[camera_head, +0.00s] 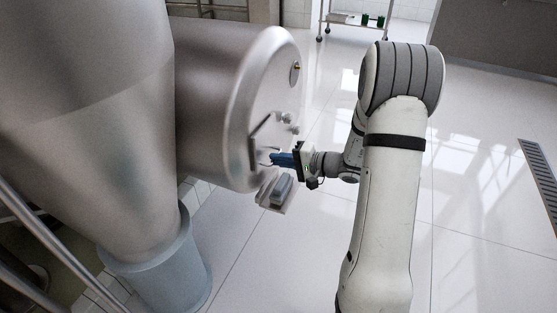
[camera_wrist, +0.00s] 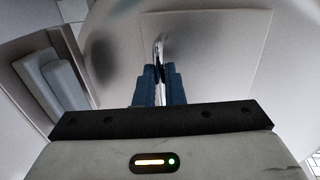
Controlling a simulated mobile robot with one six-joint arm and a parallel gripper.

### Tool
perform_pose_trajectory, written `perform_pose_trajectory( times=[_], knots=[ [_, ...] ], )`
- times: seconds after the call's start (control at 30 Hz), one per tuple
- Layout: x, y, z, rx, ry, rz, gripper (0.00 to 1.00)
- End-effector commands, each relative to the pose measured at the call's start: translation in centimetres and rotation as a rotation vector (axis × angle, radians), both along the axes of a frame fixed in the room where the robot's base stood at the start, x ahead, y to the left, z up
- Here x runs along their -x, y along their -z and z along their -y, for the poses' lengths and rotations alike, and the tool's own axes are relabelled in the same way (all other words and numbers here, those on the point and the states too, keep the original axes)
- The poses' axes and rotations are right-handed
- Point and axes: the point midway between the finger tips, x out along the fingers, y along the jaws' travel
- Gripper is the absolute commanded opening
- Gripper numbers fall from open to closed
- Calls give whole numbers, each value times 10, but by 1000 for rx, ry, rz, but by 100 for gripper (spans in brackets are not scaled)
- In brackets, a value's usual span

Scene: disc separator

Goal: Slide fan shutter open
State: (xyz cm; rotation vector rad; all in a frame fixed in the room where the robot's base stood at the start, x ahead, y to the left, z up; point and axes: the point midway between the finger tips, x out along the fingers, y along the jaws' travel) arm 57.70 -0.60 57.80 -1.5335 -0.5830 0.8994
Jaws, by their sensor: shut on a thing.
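The fan shutter is a flat pale plate (camera_wrist: 225,45) on the round end face of a large metal drum (camera_head: 222,80). In the head view the plate is small and partly hidden near my gripper. A thin shiny handle (camera_wrist: 156,47) stands out from the plate in the wrist view. My gripper (camera_head: 273,158) reaches the lower part of the drum's face from the right. In the wrist view its blue fingers (camera_wrist: 159,72) are closed together on the handle. The exact contact between the fingertips is hard to see.
A grey box-like fitting (camera_head: 281,190) projects just below my gripper and also shows at left in the wrist view (camera_wrist: 58,85). A large metal cone (camera_head: 95,120) stands left of the drum. A wheeled rack (camera_head: 355,20) is at the back. Tiled floor (camera_head: 480,200) at right is clear.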

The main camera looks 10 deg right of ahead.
Motion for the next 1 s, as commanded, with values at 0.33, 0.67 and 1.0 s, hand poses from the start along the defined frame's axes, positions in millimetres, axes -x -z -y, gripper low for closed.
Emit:
perform_pose_trajectory(
  times=[0.33, 0.67, 1.0],
  knots=[
    [0, 0, 0, 0, -1, 0, 0],
    [-1, -48, 0, 2, -1, 7, 0],
    [0, -120, -1, 0, -3, 4, 0]
  ],
)
